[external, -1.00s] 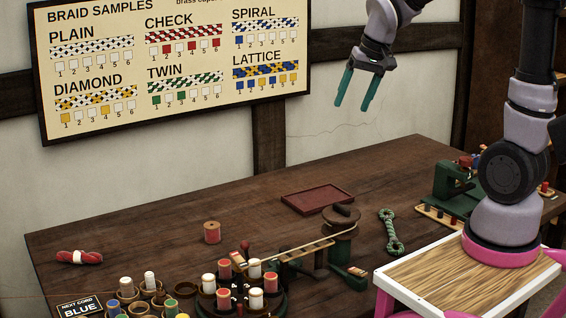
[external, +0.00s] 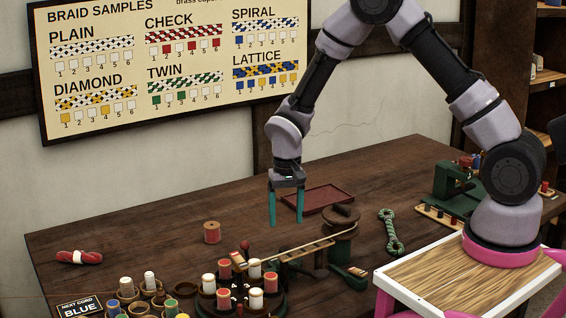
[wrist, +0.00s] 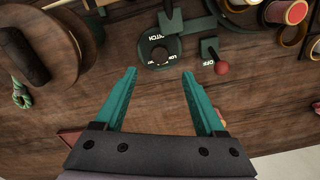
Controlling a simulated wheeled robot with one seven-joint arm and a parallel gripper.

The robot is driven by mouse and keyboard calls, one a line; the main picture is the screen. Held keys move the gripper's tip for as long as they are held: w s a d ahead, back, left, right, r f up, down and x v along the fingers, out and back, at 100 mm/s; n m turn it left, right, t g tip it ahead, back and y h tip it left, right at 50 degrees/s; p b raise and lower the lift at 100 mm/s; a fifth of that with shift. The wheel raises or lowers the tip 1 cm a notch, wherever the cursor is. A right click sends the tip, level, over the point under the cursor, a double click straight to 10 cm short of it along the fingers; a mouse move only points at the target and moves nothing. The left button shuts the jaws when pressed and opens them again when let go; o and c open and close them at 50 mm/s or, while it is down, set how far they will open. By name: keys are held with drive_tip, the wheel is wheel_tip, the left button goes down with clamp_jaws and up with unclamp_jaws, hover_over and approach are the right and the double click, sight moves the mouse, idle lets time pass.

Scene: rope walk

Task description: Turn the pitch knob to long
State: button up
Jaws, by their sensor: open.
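The pitch knob (wrist: 159,55) is a small dark knob on a dark round dial in the wrist view, with white lettering around it that includes "PITCH" and shows upside down. I cannot tell which way the knob points. My gripper (wrist: 159,72) is open and empty, with its teal fingertips on either side of the knob in the picture; nothing shows them touching it. In the external view my gripper (external: 286,222) points down above the table, behind the braiding machine. I cannot make out the knob in that view.
A red-ball lever (wrist: 221,68) with an "OFF" label stands right of the dial. Spools (external: 224,299) on the braiding machine are in front. A wooden reel (external: 341,217), a dark red tray (external: 330,196) and a lone red spool (external: 212,232) stand around. The table behind is mostly clear.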

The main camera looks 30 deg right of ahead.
sight(285, 249)
wheel_tip(285, 249, down, 9)
idle(0.3)
clamp_jaws()
